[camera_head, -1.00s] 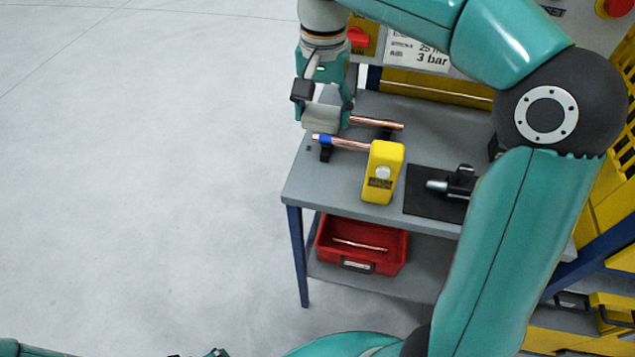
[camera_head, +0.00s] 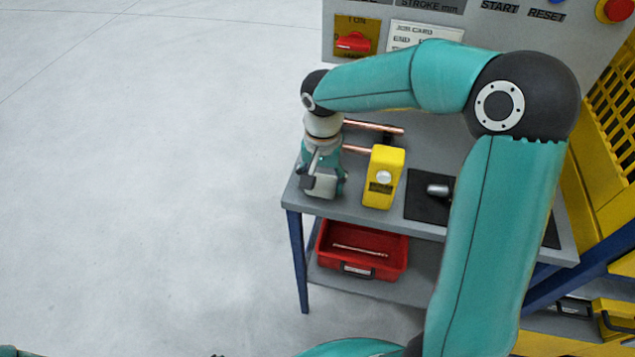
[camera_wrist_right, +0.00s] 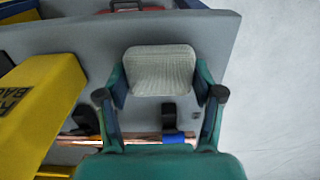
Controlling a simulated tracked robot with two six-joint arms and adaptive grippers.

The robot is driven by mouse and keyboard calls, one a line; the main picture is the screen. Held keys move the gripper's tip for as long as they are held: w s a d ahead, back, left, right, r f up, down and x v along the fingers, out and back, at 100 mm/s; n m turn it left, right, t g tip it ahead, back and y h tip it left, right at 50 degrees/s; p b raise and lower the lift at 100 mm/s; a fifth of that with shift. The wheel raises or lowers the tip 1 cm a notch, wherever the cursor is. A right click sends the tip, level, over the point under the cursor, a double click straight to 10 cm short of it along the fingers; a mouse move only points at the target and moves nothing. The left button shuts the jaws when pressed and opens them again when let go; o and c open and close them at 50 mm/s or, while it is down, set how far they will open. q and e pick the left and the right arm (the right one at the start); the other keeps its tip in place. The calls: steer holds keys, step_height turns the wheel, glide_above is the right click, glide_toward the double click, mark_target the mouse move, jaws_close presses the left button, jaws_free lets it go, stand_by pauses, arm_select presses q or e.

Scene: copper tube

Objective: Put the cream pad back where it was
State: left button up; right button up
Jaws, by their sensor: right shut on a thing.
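My right gripper (camera_head: 322,184) is over the front left corner of the grey bench (camera_head: 300,197). It is shut on the cream pad (camera_wrist_right: 160,70), which sits between the two fingers in the right wrist view and has a ribbed, pale surface. I cannot tell whether the pad touches the bench top.
A yellow gauge block (camera_head: 383,178) stands right of the gripper. Copper tubes (camera_head: 372,126) lie behind it; one has a blue band (camera_wrist_right: 173,137). A dark mat (camera_head: 425,208) lies farther right. A red bin (camera_head: 362,240) sits on the lower shelf.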

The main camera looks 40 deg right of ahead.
mark_target(322, 181)
steer(key=shift+f, duration=0.35)
steer(key=shift+f, duration=0.15)
steer(key=o, duration=1.2)
steer(key=shift+o, duration=0.2)
step_height(322, 181, up, 12)
steer(key=shift+r, duration=0.2)
